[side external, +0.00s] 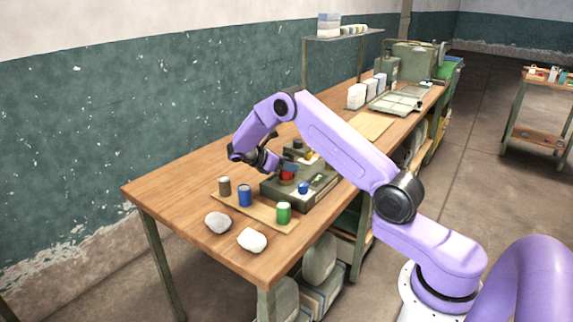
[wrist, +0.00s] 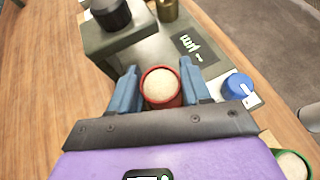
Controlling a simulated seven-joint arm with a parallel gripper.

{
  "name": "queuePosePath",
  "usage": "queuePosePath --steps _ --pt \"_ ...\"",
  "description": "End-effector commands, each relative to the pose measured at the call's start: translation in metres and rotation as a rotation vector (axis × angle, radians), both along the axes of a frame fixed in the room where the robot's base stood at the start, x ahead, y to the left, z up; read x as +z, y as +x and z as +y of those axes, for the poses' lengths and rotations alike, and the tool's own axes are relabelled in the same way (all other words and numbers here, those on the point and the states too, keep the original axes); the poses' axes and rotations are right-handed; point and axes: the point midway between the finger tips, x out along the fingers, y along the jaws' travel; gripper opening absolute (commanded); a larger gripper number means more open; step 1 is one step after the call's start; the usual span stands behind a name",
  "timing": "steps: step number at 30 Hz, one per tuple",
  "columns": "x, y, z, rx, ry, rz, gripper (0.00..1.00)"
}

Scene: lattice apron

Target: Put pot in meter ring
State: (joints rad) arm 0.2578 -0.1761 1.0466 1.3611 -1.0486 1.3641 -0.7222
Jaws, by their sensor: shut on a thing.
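The red pot (wrist: 161,88) is round and filled with pale grainy matter. It sits between the two blue fingers of my gripper (wrist: 160,80), which is shut on it. In the side view the red pot (side external: 287,174) is at my gripper (side external: 288,167), over the grey-green meter (side external: 318,192). I cannot tell whether the pot touches the meter. The meter (wrist: 150,50) also fills the wrist view's upper middle, with a dark marked panel (wrist: 197,48) ahead of the pot. I cannot make out the ring; the pot and fingers may hide it.
A blue knob (wrist: 238,86) stands right of the gripper on the meter. Brown (side external: 224,187), blue (side external: 244,196) and green (side external: 283,213) pots stand on a thin board (side external: 262,219). Two white lumps (side external: 217,222) (side external: 252,240) lie in front. The table's left end is clear.

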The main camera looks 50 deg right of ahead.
Motion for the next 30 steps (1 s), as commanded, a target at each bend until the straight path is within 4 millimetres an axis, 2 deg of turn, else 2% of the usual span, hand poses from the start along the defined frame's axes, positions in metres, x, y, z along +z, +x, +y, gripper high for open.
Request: queuePosePath --steps 3,4,6,17,19,23,30 --pt "-0.003 0.000 0.000 0.000 0.000 0.001 0.17" --pt "-0.003 0.000 0.000 0.000 0.000 0.001 0.51" --pt "-0.003 0.000 0.000 0.000 0.000 0.001 0.73" --pt "0.000 0.000 0.000 0.000 0.000 0.000 0.73" --pt "0.003 0.002 0.005 0.003 0.000 -0.001 0.73" --pt "0.012 0.008 0.021 0.004 0.000 -0.001 0.73" --pt "0.036 0.022 0.062 0.004 0.000 -0.002 0.73"
